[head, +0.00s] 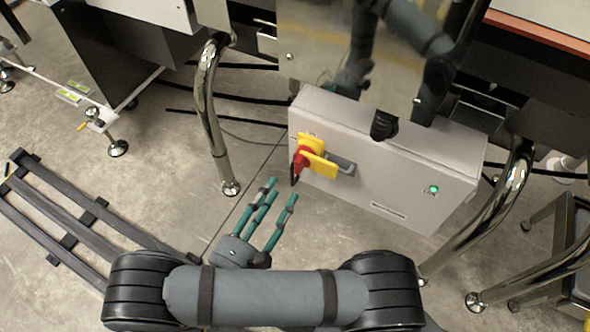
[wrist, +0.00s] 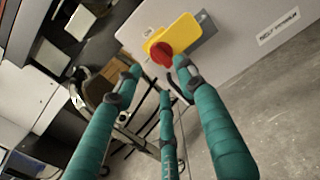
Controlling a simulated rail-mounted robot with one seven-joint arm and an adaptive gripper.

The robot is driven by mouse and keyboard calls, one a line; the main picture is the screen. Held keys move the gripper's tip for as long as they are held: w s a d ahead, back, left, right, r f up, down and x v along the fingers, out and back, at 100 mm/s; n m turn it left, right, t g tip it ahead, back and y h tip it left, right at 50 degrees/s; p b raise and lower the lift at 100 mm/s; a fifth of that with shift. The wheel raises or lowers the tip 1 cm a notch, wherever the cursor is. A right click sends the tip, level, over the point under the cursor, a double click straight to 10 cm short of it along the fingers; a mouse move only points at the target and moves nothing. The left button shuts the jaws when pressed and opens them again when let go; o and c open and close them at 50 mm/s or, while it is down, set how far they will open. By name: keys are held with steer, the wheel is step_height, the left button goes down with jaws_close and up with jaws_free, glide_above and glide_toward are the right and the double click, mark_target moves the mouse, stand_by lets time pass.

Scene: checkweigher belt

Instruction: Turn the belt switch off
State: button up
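The belt switch is a red rotary handle (head: 301,160) on a yellow plate (head: 318,165), on the front of a light grey control box (head: 385,175). In the wrist view the red handle (wrist: 161,53) and yellow plate (wrist: 183,36) are at the upper middle, just beyond my fingertips. My gripper (head: 272,195) has three teal fingers, spread apart and empty, below and left of the switch in the head view. In the wrist view my gripper (wrist: 158,85) is open, with one fingertip close to the red handle; I cannot tell whether they touch.
A green lamp (head: 434,189) glows on the right of the box. Shiny bent metal tubes (head: 207,110) stand left and right of it. A dark slatted frame (head: 70,215) lies on the floor at the left. Bare concrete floor lies below the box.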

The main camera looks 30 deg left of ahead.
mark_target(315, 164)
steer(key=w+b, duration=0.2)
steer(key=w, duration=0.6)
steer(key=shift+c, duration=0.7)
jaws_close()
